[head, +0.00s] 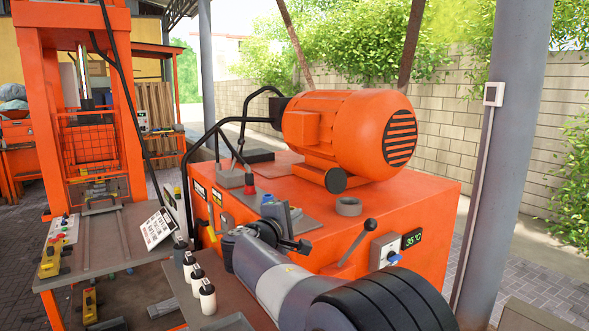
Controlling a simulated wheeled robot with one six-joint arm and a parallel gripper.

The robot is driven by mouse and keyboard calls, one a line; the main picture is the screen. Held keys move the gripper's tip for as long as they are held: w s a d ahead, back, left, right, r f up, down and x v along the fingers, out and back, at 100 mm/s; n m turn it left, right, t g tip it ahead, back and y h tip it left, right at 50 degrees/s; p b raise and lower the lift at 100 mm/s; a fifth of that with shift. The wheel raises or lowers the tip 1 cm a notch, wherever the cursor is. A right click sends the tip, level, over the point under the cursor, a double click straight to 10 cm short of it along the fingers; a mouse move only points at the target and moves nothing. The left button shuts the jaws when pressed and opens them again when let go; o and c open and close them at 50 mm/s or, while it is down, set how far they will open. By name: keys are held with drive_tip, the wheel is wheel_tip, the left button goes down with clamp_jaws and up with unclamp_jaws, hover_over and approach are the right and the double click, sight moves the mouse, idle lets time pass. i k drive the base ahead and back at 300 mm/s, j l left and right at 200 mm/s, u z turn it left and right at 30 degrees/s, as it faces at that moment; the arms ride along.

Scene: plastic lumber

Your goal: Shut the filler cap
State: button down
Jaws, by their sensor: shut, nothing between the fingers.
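A dark round disc (335,180), which looks like the filler cap, stands tipped up on edge on top of the orange tank, below the motor. A grey ring (348,207), which looks like the filler neck, sits on the tank top just in front of it. The cap stands apart from the ring's top, so it looks open. My gripper (303,246) is shut and empty, in front of the tank, to the left of and lower in the picture than the ring. My arm hides part of the tank front.
The orange motor (345,130) rises behind the cap. A lever with a black knob (370,226) and a control box (385,250) are at the tank's front right. White bottles (207,297) stand on the bench at left. Black hoses (215,135) arch left of the motor.

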sight(336, 179)
drive_tip(key=i+j+z, duration=0.1)
drive_tip(key=i, duration=0.4)
drive_tip(key=i+j+z, duration=0.1)
drive_tip(key=i, duration=0.35)
